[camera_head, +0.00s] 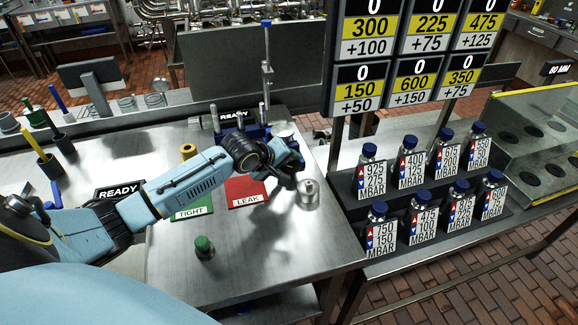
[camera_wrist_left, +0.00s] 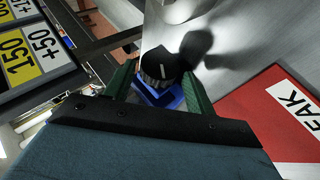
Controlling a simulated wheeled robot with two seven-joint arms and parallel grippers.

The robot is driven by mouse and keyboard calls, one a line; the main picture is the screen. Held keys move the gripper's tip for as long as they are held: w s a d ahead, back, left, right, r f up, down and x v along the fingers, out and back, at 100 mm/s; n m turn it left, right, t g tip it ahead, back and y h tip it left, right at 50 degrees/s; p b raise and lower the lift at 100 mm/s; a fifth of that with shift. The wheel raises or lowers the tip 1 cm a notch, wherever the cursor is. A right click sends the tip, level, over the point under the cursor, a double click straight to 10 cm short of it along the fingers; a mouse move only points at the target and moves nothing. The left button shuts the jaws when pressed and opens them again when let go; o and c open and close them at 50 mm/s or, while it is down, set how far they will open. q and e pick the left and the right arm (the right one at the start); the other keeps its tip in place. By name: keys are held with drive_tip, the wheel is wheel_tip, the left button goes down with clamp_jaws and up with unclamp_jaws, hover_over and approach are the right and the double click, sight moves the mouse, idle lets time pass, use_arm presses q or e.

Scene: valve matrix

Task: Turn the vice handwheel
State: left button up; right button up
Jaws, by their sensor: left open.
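The blue vice (camera_head: 256,131) stands at the back of the steel bench, partly hidden behind my left arm. My left gripper (camera_head: 294,172) is over the right part of the bench, beside the red LEAK mat (camera_head: 246,193). In the left wrist view, my green fingers (camera_wrist_left: 158,82) are apart, with a black ribbed knob (camera_wrist_left: 158,64) with a white mark between them. The knob sits over a blue part (camera_wrist_left: 158,97) and looks like the vice handwheel. Whether the fingers touch it cannot be told. My right gripper is not in view.
A green-capped piece (camera_head: 204,247) stands on the clear front of the bench. The green TIGHT mat (camera_head: 190,212) lies left of the red one. A rack of blue-capped bottles (camera_head: 422,222) is at right.

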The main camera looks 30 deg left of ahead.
use_arm(q)
drive_tip(key=shift+x, duration=0.95)
drive_tip(key=c, duration=0.7)
drive_tip(key=g+y+p, duration=0.1)
drive_tip(key=p, duration=0.3)
drive_tip(key=g+p, duration=0.1)
drive_tip(key=p, duration=0.2)
drive_tip(key=shift+w+d+r+m+g+y+p, duration=0.2)
drive_tip(key=shift+r+m+g+y+p, duration=0.1)
drive_tip(key=shift+r+y+p, duration=0.1)
drive_tip(key=shift+f+p, duration=0.2)
drive_tip(key=shift+p, duration=0.15)
